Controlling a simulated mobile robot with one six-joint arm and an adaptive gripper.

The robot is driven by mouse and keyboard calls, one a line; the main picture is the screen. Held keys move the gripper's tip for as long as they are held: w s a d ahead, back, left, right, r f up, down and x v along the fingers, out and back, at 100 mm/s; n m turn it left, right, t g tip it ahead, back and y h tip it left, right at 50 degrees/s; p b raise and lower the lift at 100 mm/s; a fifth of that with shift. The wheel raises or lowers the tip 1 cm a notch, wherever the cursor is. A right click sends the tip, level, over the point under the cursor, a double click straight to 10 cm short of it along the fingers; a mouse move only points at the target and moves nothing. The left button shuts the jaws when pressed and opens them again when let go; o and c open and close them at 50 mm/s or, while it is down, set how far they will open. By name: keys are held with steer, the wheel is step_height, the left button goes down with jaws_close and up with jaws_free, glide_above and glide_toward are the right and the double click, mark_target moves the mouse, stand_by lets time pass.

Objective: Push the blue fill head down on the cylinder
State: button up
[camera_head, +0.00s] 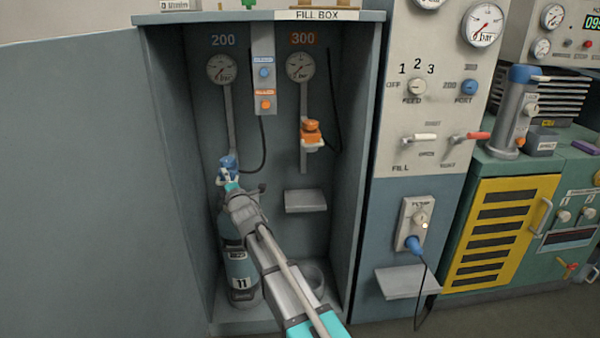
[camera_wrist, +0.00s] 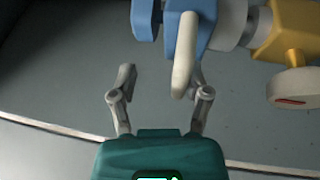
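The blue fill head (camera_head: 228,163) is at the lower end of the left hose line in the fill box, by the top of the cylinder (camera_head: 240,268). The cylinder is blue-grey, stands upright and is marked 11. My gripper (camera_head: 232,184) is at the fill head and partly hides it and the cylinder's top. In the wrist view the fill head (camera_wrist: 188,28) has a pale lever pointing toward my gripper (camera_wrist: 160,80). The fingers are apart, with the lever nearer the right finger; I cannot tell whether they touch it. I cannot tell how the head meets the cylinder valve.
An orange fill head (camera_head: 311,132) hangs at right inside the box, above a small grey shelf (camera_head: 305,201). A yellow part (camera_wrist: 288,30) with a pale round knob (camera_wrist: 294,88) shows at right in the wrist view.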

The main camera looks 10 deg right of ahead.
steer(key=shift+r+p, duration=4.45)
steer(key=shift+r, duration=0.4)
steer(key=f+b+v, duration=0.1)
steer(key=b+v, duration=0.2)
steer(key=v, duration=1.2)
steer(key=s+d+r+m+g+h+p, duration=0.1)
steer(key=d+m+g+h+p, duration=0.2)
steer(key=d+m+p, duration=0.3)
steer(key=s+d+r+m+g+h+p, duration=0.1)
steer(key=s+d+m+g+h+p, duration=0.1)
steer(key=d+m+g+h+p, duration=0.2)
steer(key=d+m+g+p, duration=0.1)
steer(key=d+m+p, duration=0.2)
steer(key=d+p, duration=0.3)
steer(key=shift+s+d+r+m+h+p, duration=0.3)
steer(key=shift+d+r+p, duration=0.1)
steer(key=shift+p, duration=0.35)
steer(key=shift+f+g, duration=0.1)
steer(key=shift+g, duration=0.2)
